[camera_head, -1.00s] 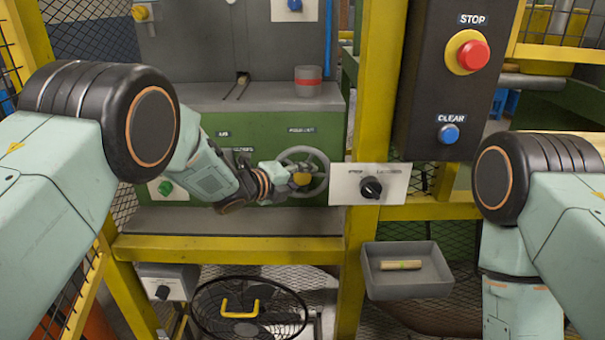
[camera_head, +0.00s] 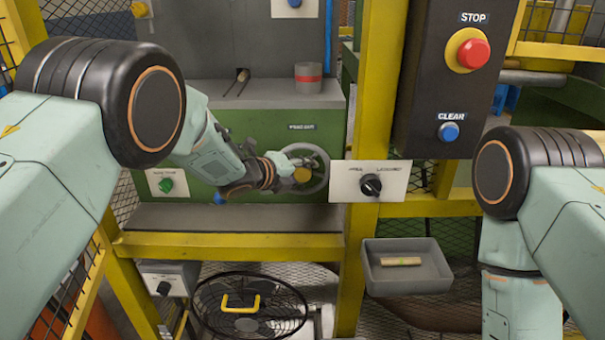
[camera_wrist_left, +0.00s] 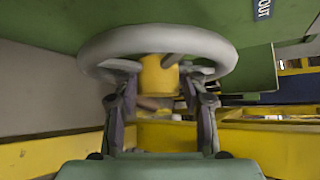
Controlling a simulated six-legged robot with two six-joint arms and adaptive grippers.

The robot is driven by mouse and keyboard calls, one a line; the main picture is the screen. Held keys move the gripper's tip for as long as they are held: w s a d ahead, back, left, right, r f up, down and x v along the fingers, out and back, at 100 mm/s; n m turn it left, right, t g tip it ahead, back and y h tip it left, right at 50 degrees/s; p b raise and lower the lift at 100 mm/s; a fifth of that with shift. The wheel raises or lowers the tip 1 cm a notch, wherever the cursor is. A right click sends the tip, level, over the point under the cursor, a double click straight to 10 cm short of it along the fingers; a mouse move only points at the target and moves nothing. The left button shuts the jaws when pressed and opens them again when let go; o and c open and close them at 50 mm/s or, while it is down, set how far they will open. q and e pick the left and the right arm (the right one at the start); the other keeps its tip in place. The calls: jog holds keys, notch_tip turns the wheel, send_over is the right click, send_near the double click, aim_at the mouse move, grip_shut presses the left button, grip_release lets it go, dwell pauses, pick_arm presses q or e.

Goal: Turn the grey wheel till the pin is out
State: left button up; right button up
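The grey wheel (camera_head: 326,174) is on the front of the green machine, with a yellow hub (camera_head: 302,175). In the left wrist view its pale rim (camera_wrist_left: 155,40) runs across, with the yellow hub (camera_wrist_left: 158,75) below. My left gripper (camera_head: 308,160) is at the wheel. In the wrist view its fingers (camera_wrist_left: 161,85) stand apart, one each side of the hub, with gaps. Their tips are at the rim; I cannot tell whether they touch. A small wooden piece, perhaps the pin (camera_head: 243,74), shows at the slot on top of the machine. My right gripper is out of view.
A panel with a black knob (camera_head: 371,186) stands close right of the wheel, by a yellow post (camera_head: 372,110). A grey tray (camera_head: 408,284) below holds a wooden dowel (camera_head: 400,262). A red stop button (camera_head: 473,53) is upper right. A fan (camera_head: 250,305) stands below.

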pick_arm(q)
jog(key=o, duration=0.3)
jog(key=shift+s+f, duration=0.1)
jog(key=shift+o, duration=0.2)
jog(key=v, duration=1.2)
jog(key=shift+d, duration=0.1)
